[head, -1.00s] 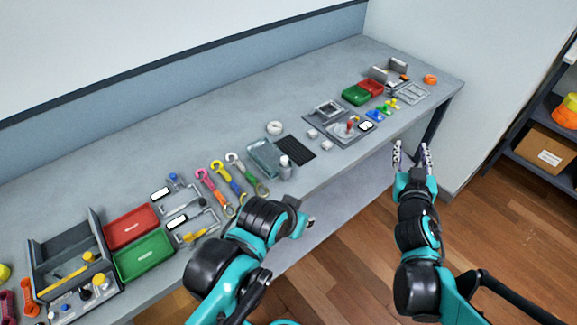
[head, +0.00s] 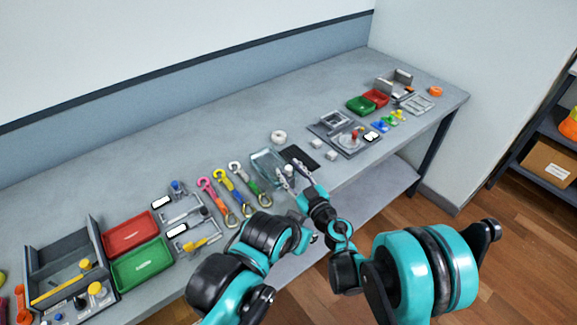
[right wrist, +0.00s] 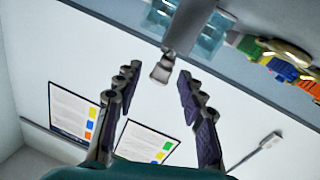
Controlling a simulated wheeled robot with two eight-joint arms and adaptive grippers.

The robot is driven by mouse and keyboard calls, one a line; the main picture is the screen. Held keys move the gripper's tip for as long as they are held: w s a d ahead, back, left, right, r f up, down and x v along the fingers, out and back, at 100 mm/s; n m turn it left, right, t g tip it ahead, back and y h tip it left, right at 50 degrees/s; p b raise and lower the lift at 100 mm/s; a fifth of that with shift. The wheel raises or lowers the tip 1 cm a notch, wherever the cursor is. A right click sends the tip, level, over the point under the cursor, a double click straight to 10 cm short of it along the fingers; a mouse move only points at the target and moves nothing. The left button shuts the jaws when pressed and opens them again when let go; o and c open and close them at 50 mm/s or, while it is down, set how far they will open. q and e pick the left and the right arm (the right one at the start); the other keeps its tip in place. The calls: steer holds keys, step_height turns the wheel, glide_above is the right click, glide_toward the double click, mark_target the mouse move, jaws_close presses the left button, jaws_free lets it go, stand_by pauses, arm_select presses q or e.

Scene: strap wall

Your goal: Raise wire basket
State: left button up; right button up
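A pale blue see-through container (head: 266,166) stands on the bench and is the most basket-like thing in view; I cannot make out wires. Part of it shows at the top of the right wrist view (right wrist: 205,30). A small bottle with a pale cap (head: 289,170) stands beside it, seen as a grey body and cap in the right wrist view (right wrist: 178,45). My right gripper (head: 290,178) is open, with its fingers apart near the bottle; I cannot tell whether they touch it. My left gripper (head: 312,238) is mostly hidden at the bench's front edge.
Red (head: 131,231) and green (head: 142,263) trays stand farther left. The back of the bench is clear.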

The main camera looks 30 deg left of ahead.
steer(key=shift+w+a, duration=0.4)
steer(key=shift+a, duration=0.2)
jaws_close()
steer(key=shift+r+p, duration=1)
steer(key=shift+r, duration=0.85)
steer(key=shift+f, duration=0.1)
jaws_free()
